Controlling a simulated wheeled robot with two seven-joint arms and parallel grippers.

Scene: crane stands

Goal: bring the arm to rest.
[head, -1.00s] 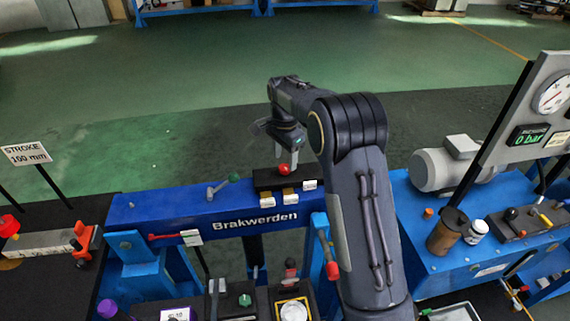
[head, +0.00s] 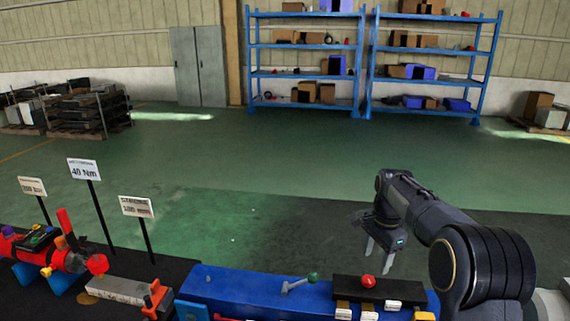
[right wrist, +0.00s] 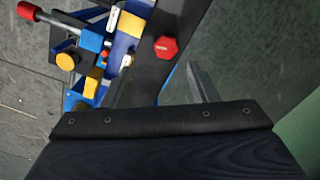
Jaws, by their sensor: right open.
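My right arm comes in from the right in the head view. Its gripper (head: 378,262) is open and empty, with the fingers pointing down. The fingertips show just above and beside a red knob (head: 368,282) on a black box (head: 405,290) on the blue stand (head: 255,291). In the right wrist view the open fingers (right wrist: 160,85) have nothing between them. The red knob (right wrist: 166,47) shows past them, apart from the fingers. My left gripper is not in view.
A lever with a green knob (head: 313,277) stands left of the black box. Signs on posts (head: 137,207) rise over the left bench. Blue shelves (head: 305,75) and a grey cabinet (head: 199,65) stand far back. The green floor (head: 250,160) between is clear.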

